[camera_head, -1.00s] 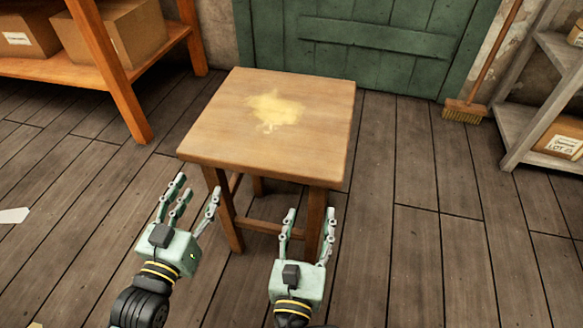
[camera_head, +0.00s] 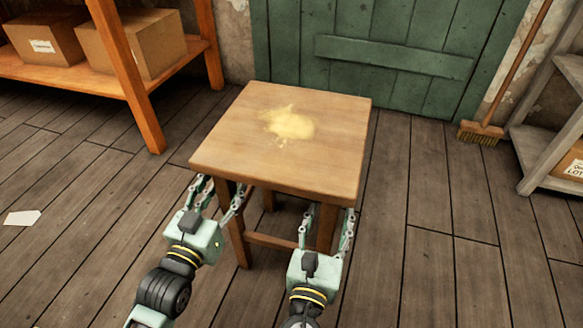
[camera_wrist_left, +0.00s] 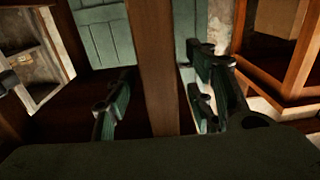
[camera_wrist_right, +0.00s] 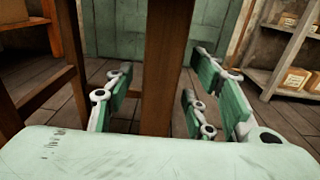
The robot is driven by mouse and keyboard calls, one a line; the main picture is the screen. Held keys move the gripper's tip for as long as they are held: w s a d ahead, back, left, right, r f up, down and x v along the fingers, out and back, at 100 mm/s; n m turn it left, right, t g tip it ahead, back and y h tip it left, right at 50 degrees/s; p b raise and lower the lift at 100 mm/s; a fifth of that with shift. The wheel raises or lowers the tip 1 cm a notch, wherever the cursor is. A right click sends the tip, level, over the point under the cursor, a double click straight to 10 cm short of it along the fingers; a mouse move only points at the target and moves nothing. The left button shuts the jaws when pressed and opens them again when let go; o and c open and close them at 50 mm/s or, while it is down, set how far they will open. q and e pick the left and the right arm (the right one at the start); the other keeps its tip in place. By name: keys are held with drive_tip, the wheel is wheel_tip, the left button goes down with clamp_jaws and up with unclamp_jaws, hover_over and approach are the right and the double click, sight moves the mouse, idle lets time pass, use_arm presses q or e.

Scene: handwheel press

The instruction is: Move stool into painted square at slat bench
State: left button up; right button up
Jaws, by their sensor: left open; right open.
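The wooden stool (camera_head: 285,140) stands upright on the floor in the middle of the head view, with a pale yellow smear on its seat. My left gripper (camera_head: 217,196) is open at the near left leg (camera_head: 239,235), just below the seat edge. In the left wrist view that leg (camera_wrist_left: 153,70) stands between the open fingers. My right gripper (camera_head: 327,227) is open at the near right leg. In the right wrist view that leg (camera_wrist_right: 163,70) stands between its open fingers. I cannot tell whether any finger touches. No painted square or slat bench shows in these views.
A green plank door (camera_head: 390,55) is behind the stool. An orange shelf (camera_head: 126,75) with cardboard boxes stands at the left, a grey shelf (camera_head: 535,165) at the right. A broom (camera_head: 482,132) leans near the door. A white paper (camera_head: 22,217) lies on the floor at left.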

use_arm(q)
drive_tip(key=shift+x, duration=1.1)
use_arm(e)
drive_tip(key=shift+x, duration=1.1)
use_arm(q)
drive_tip(key=shift+c, duration=0.5)
use_arm(e)
drive_tip(key=shift+c, duration=0.5)
use_arm(q)
clamp_jaws()
use_arm(e)
clamp_jaws()
use_arm(q)
drive_tip(key=shift+r, duration=0.4)
use_arm(e)
drive_tip(key=shift+r, duration=0.3)
